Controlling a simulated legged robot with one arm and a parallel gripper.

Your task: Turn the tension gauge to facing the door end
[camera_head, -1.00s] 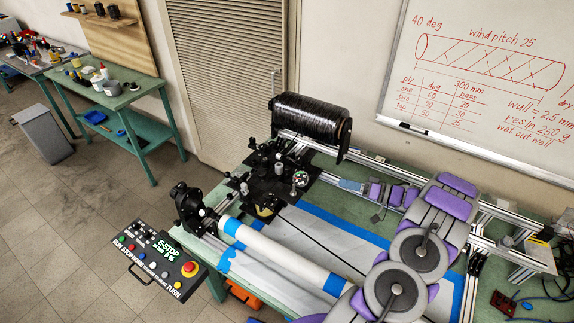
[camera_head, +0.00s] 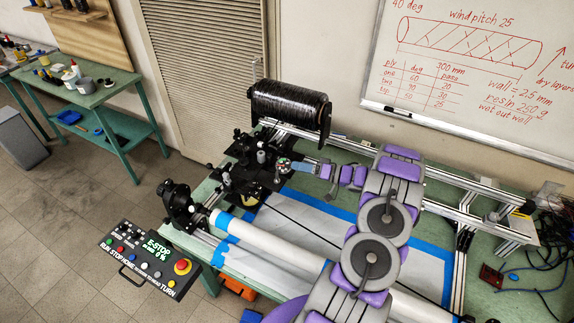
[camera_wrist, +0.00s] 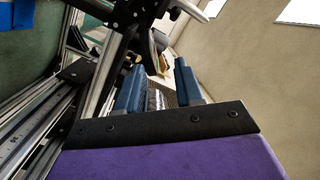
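A small round gauge (camera_head: 283,164) with a coloured face stands on the black carriage plate (camera_head: 248,185) of the winder, below the black tow spool (camera_head: 290,107). It looks like the tension gauge; which way its dial points is too small to tell. My gripper (camera_head: 300,167) is just right of it, level with the plate, its blue fingers pointing left at it. In the wrist view, the fingers (camera_wrist: 158,88) stand apart with nothing clearly held between them. I cannot tell whether a fingertip touches the gauge.
Metal rails (camera_head: 450,180) run along the back of the green table. A white mandrel (camera_head: 265,240) lies in front. A control panel (camera_head: 152,260) with a red E-stop sits at the front left. A whiteboard (camera_head: 480,70) hangs behind.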

